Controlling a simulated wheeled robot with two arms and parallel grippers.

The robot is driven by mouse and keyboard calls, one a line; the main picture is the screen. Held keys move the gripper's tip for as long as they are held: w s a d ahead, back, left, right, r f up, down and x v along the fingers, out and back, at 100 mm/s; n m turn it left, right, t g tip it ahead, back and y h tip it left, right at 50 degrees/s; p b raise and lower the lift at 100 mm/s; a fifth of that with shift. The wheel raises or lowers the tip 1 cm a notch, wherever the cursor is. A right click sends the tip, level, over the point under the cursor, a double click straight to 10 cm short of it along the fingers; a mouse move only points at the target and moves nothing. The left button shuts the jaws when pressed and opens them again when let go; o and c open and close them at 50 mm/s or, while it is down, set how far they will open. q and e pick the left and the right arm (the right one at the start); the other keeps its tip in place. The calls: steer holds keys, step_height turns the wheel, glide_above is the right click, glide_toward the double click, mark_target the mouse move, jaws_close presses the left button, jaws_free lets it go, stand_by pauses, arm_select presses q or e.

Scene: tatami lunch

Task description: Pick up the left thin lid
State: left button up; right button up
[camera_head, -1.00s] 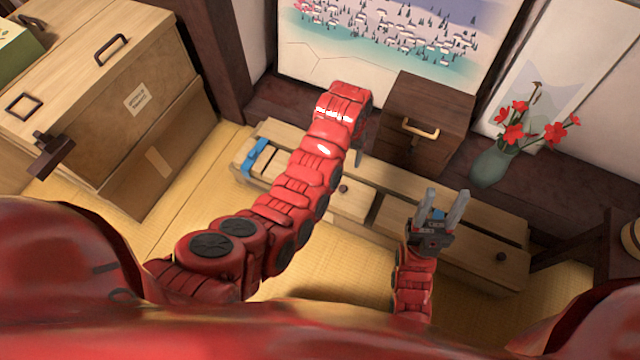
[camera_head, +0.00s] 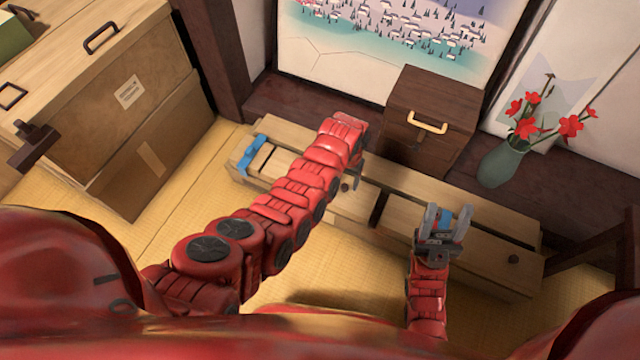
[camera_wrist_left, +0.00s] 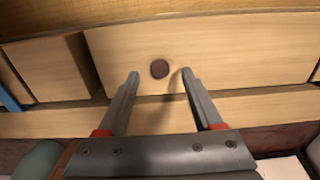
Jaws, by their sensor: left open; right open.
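The left thin lid (camera_head: 358,207) is a pale wooden panel with a small dark round knob, set in the long low wooden box on the tatami. In the left wrist view the lid (camera_wrist_left: 230,60) fills the middle, with its knob (camera_wrist_left: 160,69) between and just beyond the fingertips. My left gripper (camera_wrist_left: 160,74) is open and empty, its fingers on either side of the knob; contact cannot be told. In the head view my left arm hides part of the lid and most of this gripper. My right gripper (camera_head: 448,212) is open and empty over the box's right part.
A second dark knob (camera_head: 513,259) is on the box's right part. A blue object (camera_head: 250,155) lies at its left end. Behind stand a dark wooden cabinet (camera_head: 435,95) and a green vase (camera_head: 502,163) with red flowers. A large wooden chest (camera_head: 120,110) stands left.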

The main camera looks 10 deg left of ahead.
arm_select(q)
step_height(320, 180, down, 3)
steer(key=shift+r+b, duration=0.1)
steer(key=shift+b, duration=0.3)
steer(key=shift+r, duration=0.1)
jaws_close()
stand_by(0.9)
